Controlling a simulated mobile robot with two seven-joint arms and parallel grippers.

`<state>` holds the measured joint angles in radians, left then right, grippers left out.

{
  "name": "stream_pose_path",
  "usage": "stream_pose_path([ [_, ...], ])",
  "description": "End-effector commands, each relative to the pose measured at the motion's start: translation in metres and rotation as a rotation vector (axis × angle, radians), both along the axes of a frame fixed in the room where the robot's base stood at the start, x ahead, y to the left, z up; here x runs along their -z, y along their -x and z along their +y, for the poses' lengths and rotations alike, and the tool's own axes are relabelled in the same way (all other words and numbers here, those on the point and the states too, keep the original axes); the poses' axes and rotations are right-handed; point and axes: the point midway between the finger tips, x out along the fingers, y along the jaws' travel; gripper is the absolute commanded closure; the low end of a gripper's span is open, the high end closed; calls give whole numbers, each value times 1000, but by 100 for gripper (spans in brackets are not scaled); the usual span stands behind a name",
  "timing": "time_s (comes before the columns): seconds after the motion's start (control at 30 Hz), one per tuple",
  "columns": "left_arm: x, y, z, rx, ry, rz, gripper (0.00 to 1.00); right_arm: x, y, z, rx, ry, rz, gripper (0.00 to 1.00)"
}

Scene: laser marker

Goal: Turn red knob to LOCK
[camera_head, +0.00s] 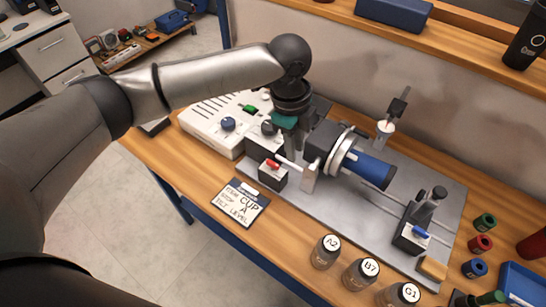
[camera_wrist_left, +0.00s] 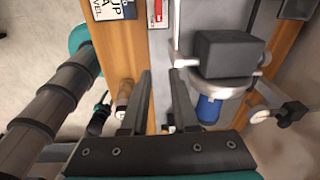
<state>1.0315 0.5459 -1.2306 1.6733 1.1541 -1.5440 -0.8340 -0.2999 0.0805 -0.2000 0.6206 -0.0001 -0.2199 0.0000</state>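The red knob (camera_head: 272,163) sits on top of a small dark block (camera_head: 271,179) at the front left of the grey plate. In the left wrist view the red knob (camera_wrist_left: 158,14) shows near the top edge, beyond my fingertips. Any LOCK label is too small to read. My left gripper (camera_head: 290,148) points down just behind and right of the knob. In the left wrist view its two fingers (camera_wrist_left: 161,74) are apart with nothing held between them. A dark and teal part at the left of that view may be my right gripper; its fingers are unclear.
A blue cylinder (camera_head: 366,167) in a clamp stands right of my left gripper. A white control box (camera_head: 211,122) is behind left. A card (camera_head: 240,204) lies in front. Labelled bottles (camera_head: 326,252) line the front edge. A blue knob (camera_head: 420,231) is at right.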

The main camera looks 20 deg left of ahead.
Motion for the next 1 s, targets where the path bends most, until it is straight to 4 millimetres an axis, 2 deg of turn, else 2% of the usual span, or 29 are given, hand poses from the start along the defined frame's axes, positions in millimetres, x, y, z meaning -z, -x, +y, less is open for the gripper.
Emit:
stream_pose_path([
  [0.03, -12, -10, 13, 13, -30, -3, 72, -1, 0, 0, 0, -1, -1, 50],
  [0.2, -35, -24, 43, 43, -89, 14, 72, -1, -1, 1, 1, -1, -1, 50],
  [0.3, -43, -27, 52, 51, -104, 21, 72, -2, -1, 1, 1, -2, -1, 50],
  [0.43, -42, -29, 56, 54, -110, 26, 72, -1, -1, 1, 1, -2, -1, 50],
  [0.57, -25, -28, 56, 56, -110, 29, 72, 1, -1, 1, 1, -2, -1, 50],
  [1.0, 68, -28, 56, 54, -112, 27, 72, 11, 0, 1, 1, -1, -1, 50],
])
